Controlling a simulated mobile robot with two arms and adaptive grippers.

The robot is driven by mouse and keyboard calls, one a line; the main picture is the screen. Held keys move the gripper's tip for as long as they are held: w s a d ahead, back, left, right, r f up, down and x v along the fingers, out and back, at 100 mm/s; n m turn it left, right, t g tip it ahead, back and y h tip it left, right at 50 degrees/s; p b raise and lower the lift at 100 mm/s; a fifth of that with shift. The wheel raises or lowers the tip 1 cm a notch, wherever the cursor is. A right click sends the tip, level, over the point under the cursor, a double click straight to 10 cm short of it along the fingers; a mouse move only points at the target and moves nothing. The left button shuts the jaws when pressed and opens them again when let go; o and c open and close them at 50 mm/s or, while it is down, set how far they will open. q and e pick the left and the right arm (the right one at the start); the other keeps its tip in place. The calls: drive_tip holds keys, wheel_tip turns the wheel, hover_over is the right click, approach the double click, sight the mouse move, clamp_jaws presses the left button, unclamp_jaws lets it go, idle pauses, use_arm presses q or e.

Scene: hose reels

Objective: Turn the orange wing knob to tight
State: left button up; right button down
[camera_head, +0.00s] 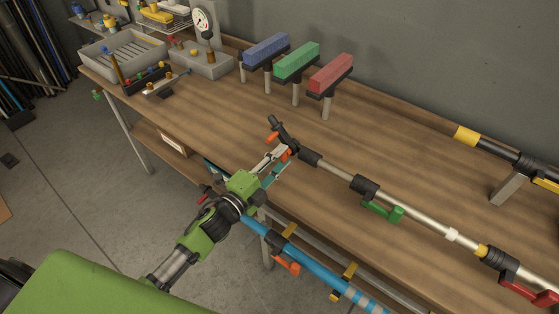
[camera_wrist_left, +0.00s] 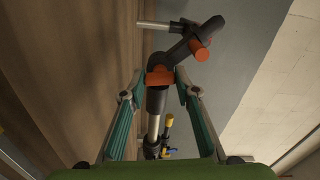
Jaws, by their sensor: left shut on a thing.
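A pole with a black angled head (camera_head: 280,130) lies along the front of the wooden bench. It carries orange parts near that head. The orange wing knob (camera_wrist_left: 160,76) shows in the left wrist view as a wide piece across the black pole end, between my fingertips. My left gripper (camera_head: 285,153) is shut on it at the bench's front edge; its two fingers (camera_wrist_left: 160,75) press from both sides. An orange stub (camera_wrist_left: 201,50) sticks out of the black head beyond the fingers. The knob's far side is hidden.
The pole has a green lever (camera_head: 382,211) and a red part (camera_head: 530,291) farther right. Blue (camera_head: 266,50), green (camera_head: 296,62) and red (camera_head: 330,74) blocks stand on posts behind. A blue pole (camera_head: 262,228) hangs below the bench front. The middle bench top is clear.

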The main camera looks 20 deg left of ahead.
use_arm(q)
drive_tip(key=shift+m, duration=0.9)
drive_tip(key=shift+b, duration=0.3)
drive_tip(key=o, duration=1.1)
drive_tip(key=v, duration=1.2)
